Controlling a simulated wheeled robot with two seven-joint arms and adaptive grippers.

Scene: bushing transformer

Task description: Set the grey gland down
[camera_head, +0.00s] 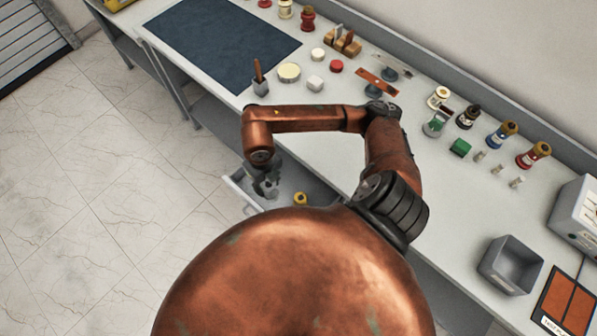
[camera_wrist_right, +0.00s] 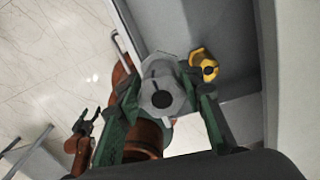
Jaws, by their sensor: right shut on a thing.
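The grey gland (camera_wrist_right: 162,92) is between the fingers of my right gripper (camera_wrist_right: 165,104) in the right wrist view, its dark round hole facing the camera. The gripper is shut on it. In the head view my right gripper (camera_head: 268,186) points down at the left end of an open drawer (camera_head: 232,181) under the bench; the gland cannot be made out clearly there. Whether the gland touches the drawer floor cannot be told. Dark prongs on a copper arm, apparently my left gripper (camera_wrist_right: 86,124), show at the left of the wrist view, too small to judge.
A yellow gland (camera_wrist_right: 204,66) lies in the drawer close beside the grey one; it also shows in the head view (camera_head: 300,198). The bench (camera_head: 330,115) above carries a dark mat (camera_head: 220,40), several bushings and small parts, and a grey bin (camera_head: 511,264).

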